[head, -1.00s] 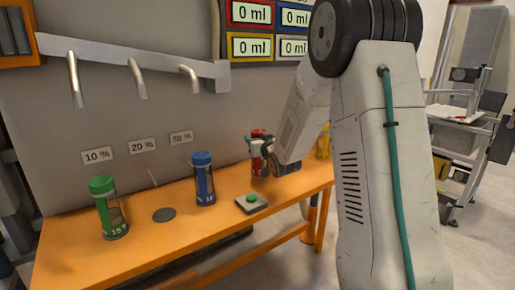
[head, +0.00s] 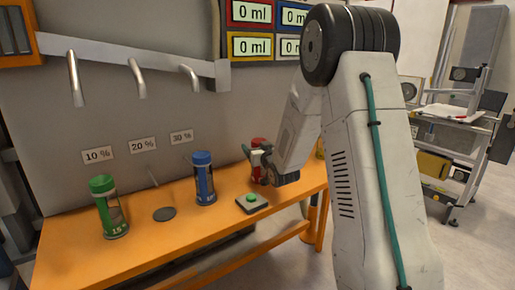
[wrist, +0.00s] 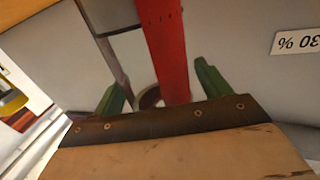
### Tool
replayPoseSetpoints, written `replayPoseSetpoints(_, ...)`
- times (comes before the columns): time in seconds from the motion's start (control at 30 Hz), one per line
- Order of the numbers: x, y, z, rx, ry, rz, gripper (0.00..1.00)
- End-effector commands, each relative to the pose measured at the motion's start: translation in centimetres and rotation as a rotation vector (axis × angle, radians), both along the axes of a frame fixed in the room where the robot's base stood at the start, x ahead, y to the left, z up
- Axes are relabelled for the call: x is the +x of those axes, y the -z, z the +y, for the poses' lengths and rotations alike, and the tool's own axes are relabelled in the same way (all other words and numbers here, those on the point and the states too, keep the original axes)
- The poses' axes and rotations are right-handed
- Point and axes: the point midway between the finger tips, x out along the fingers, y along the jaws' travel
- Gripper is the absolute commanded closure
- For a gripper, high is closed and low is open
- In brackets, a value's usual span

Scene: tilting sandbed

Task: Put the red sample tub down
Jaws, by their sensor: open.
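The red sample tub (head: 258,142) appears upright at the back right of the orange bench (head: 140,253), partly hidden by my gripper (head: 257,154). In the wrist view the red tub (wrist: 165,45) shows as a tall red strip between the two green fingers of my gripper (wrist: 160,88). The fingers are spread, with a visible gap on either side of the tub. The tub's base is hard to make out, so I cannot tell for certain how it meets the bench.
A blue tub (head: 203,180) and a green tub (head: 110,207) stand to the left. A grey pad with a green button (head: 252,202) lies in front of the red tub. A round dark disc (head: 164,214) lies between green and blue. A yellow tub (head: 320,147) is mostly hidden behind my arm.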

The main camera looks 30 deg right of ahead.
Motion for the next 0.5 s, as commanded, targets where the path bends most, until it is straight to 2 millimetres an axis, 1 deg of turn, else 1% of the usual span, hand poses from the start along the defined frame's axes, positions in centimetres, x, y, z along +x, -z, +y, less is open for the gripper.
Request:
replayPoseSetpoints(0.13,0.0,-0.5,0.0,0.000,0.000,-0.002,0.24)
replayPoseSetpoints(0.23,-1.3,-0.3,0.2,0.000,0.001,0.001,0.24)
replayPoseSetpoints(0.37,-3.9,-0.4,0.7,0.000,0.002,0.001,0.24)
replayPoseSetpoints(0.5,-6.9,-0.4,1.4,0.000,0.001,0.000,0.24)
